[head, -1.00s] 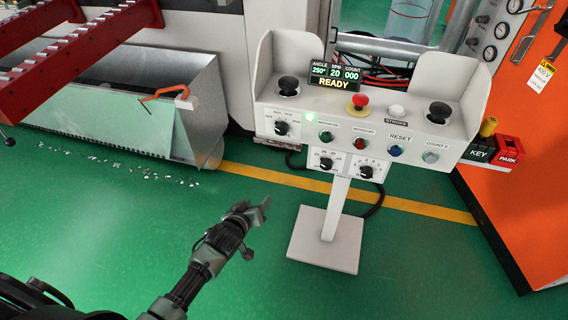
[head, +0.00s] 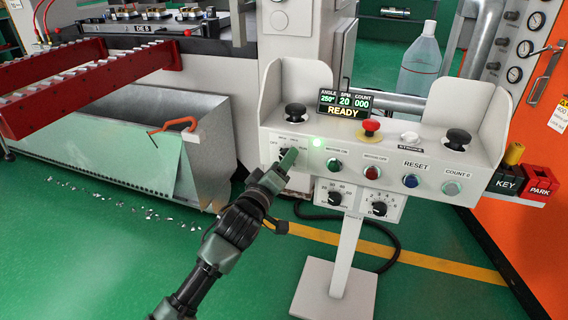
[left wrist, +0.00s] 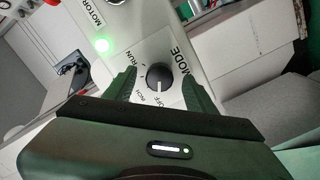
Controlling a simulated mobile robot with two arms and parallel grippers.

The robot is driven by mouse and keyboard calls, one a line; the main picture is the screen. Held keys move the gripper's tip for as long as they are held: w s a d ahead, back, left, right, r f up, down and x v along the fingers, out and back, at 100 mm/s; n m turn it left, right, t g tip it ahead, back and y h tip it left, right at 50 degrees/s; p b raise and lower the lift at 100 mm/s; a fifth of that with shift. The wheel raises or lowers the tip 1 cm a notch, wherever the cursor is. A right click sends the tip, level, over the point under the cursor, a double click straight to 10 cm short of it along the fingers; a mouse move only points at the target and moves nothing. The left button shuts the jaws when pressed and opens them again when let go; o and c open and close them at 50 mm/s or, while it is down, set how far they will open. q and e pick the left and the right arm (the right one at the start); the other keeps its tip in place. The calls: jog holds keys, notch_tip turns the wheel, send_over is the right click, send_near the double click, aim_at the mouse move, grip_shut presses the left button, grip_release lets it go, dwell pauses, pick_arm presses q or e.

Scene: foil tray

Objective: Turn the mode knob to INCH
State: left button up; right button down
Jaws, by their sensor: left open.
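The mode knob (left wrist: 159,77) is a round black knob on a white panel, under the word MODE in the left wrist view. RUN, INCH and OFF are printed around it. A pale mark on its lower part faces the INCH and OFF side; I cannot tell exactly which label it meets. My left gripper (left wrist: 157,72) is open, with one finger on each side of the knob. I cannot tell whether the fingers touch it. In the head view, my left gripper (head: 276,166) is at the left of the control console (head: 390,152) and largely hides the knob. My right gripper is not in view.
A green lamp (head: 317,142) glows right of the knob, with several push buttons beyond it. A red mushroom button (head: 370,127) and a READY display (head: 343,103) sit above. Two small dials (head: 335,197) hang below. A metal bin (head: 205,120) stands left.

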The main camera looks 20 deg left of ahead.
pick_arm(q)
jog(key=shift+w, duration=0.55)
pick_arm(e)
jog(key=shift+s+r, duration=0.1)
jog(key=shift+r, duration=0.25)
pick_arm(q)
jog(key=shift+c, duration=0.4)
grip_shut()
jog(key=shift+m+p, duration=3.45)
jog(key=shift+m, duration=0.45)
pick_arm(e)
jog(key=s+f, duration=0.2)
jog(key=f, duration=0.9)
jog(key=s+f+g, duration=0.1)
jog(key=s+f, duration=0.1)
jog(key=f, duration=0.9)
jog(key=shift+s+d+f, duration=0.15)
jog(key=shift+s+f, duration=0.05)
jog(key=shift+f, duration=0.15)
